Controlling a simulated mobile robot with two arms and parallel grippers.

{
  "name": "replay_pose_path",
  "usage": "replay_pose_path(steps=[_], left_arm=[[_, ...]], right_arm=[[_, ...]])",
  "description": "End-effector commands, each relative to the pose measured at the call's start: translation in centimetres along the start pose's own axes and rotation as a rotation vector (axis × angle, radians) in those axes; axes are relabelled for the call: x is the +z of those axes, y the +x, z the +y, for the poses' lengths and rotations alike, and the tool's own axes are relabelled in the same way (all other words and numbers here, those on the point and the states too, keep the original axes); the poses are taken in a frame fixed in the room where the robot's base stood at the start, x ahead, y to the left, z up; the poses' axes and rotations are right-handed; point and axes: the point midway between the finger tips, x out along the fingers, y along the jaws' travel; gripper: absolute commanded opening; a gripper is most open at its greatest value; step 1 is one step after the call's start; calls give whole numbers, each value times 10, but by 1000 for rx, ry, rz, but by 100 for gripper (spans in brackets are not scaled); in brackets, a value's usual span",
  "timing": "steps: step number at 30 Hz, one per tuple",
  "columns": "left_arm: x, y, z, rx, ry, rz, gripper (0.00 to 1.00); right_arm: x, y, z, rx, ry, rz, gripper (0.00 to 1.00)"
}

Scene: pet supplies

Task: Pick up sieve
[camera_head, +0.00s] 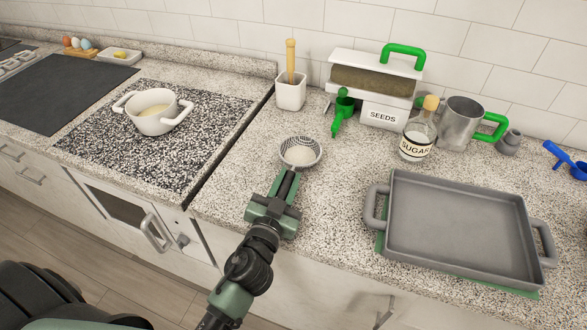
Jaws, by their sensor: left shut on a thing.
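The sieve (301,152) is a small round bowl with a dark patterned rim and a pale inside, in the middle of the head view. My left gripper (287,184) reaches in from below and is shut on the near side of the sieve, where its handle would be. The fingers hide most of that handle. The sieve looks about level. I cannot tell whether it touches the counter or hangs just above it. My right gripper is not in view.
A grey tray (462,225) lies on the right. A seeds box (381,90), green scoop (342,110), sugar jar (418,135), metal jug (460,122) and white holder (291,94) stand behind. A white pot (157,124) stands left. The counter around the sieve is clear.

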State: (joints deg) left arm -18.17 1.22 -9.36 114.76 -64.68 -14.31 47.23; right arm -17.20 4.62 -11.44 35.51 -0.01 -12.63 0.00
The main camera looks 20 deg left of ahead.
Motion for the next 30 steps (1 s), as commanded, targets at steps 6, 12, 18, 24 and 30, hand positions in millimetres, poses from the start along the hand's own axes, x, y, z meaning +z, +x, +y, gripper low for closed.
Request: replay_pose_path(steps=[6,12,18,24,30], left_arm=[[0,0,0,0,0,-1,0],[0,0,0,0,0,1,0],[-11,0,-3,0,1,4,0],[-44,0,-12,1,1,8,0],[-100,0,-26,1,0,9,0]], right_arm=[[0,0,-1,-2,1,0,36],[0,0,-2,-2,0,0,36],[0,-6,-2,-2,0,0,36],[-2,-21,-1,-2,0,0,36],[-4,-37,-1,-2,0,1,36]])
